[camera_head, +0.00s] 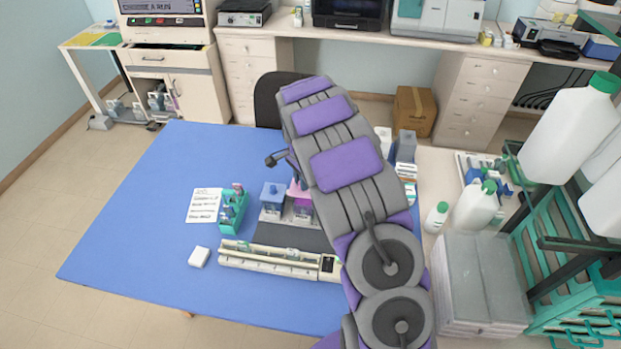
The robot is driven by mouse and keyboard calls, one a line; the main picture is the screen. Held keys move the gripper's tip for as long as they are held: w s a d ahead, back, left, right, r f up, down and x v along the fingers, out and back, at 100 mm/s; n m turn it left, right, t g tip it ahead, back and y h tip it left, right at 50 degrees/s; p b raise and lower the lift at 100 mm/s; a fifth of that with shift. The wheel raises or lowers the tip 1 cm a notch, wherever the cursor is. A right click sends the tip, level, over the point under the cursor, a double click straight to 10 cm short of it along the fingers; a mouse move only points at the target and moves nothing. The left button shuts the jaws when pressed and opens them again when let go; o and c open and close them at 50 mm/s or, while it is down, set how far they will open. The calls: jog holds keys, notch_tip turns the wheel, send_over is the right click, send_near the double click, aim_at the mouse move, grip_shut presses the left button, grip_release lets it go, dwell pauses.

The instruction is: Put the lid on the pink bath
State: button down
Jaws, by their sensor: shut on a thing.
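The pink bath (301,212) stands in the middle of the blue table, just right of the blue bath (272,202). A pink lid (297,190) shows at its top, partly hidden by my arm. My gripper (295,176) is directly above, mostly hidden behind my forearm, and is shut on the pink lid. I cannot tell whether the lid touches the bath's rim. The blue bath has a blue lid on it.
A green rack (233,212) and a printed sheet (204,206) lie left of the baths. A long cream tray (262,260) lies in front, with a small white block (199,257) beside it. The blue table's left side is clear.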

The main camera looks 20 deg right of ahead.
jog(key=shift+a+f, duration=0.15)
jog(key=shift+a, duration=0.2)
jog(key=shift+s+a+f, duration=0.1)
jog(key=shift+s+a, duration=0.05)
jog(key=shift+s+f, duration=0.1)
jog(key=shift+f, duration=0.1)
jog(key=shift+d+f+b, duration=0.4)
jog(key=shift+d+f, duration=0.3)
jog(key=shift+d, duration=0.3)
jog(key=shift+d+f, duration=0.1)
jog(key=shift+f, duration=0.1)
jog(key=shift+a+f, duration=0.25)
jog(key=shift+f, duration=0.25)
jog(key=shift+a+r, duration=0.1)
jog(key=shift+a, duration=0.2)
jog(key=shift+d, duration=0.35)
jog(key=shift+a+f, duration=0.15)
jog(key=shift+f, duration=0.05)
